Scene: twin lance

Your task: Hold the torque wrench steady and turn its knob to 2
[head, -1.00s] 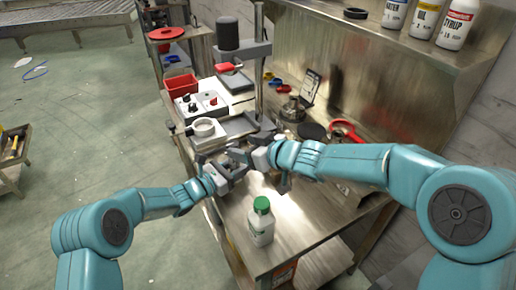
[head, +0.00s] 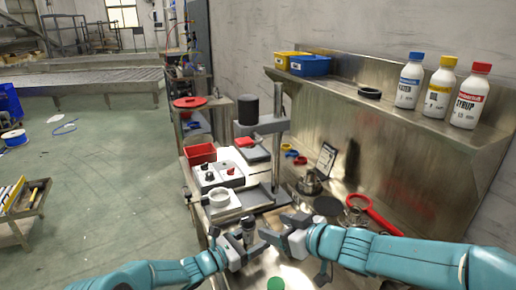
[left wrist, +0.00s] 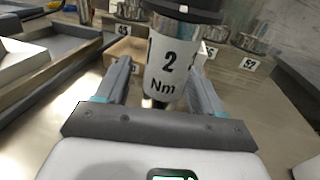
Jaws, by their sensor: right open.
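The torque wrench (head: 249,231) stands roughly upright at the bench front in the head view, small, with a dark top. In the left wrist view its pale body (left wrist: 172,70) reads "2 Nm" below a dark knob (left wrist: 185,8), cut off by the top edge. My left gripper (head: 242,246) is at the wrench, its two fingers (left wrist: 162,85) on either side of the body. A narrow gap seems to show at the left finger, so I cannot tell whether they clamp it. My right gripper (head: 277,226) is open and empty, just right of the wrench.
A press stand (head: 277,140) and a white control box (head: 217,177) stand behind the wrench. A red-handled tool (head: 372,214) lies at right. A green bottle cap (head: 276,284) shows at the bottom edge. Labelled bottles (head: 437,92) stand on the shelf.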

